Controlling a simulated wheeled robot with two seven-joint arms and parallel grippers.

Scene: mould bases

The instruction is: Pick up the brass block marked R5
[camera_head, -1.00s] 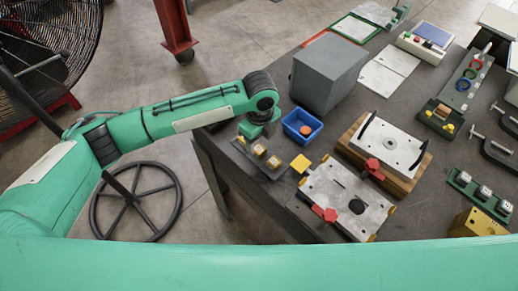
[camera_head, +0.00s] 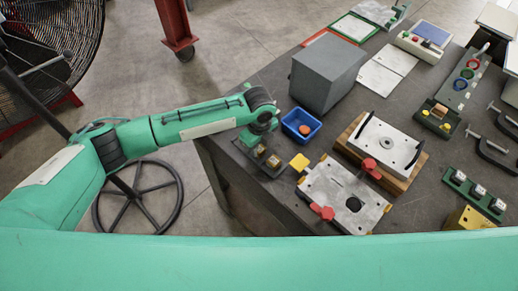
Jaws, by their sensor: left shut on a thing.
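My left gripper (camera_head: 250,139) points down at the far end of a small dark tray (camera_head: 281,171) near the table's left edge. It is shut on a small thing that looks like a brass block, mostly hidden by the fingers. Another brass block (camera_head: 273,162) sits in the tray on the near side of the gripper, and one more (camera_head: 261,151) shows right beside the fingers. The markings on the blocks are too small to read, so I cannot tell which is R5. My right gripper is not in view.
A blue bin (camera_head: 314,119) with an orange piece stands just right of the gripper. Behind it is a large grey box (camera_head: 304,85).

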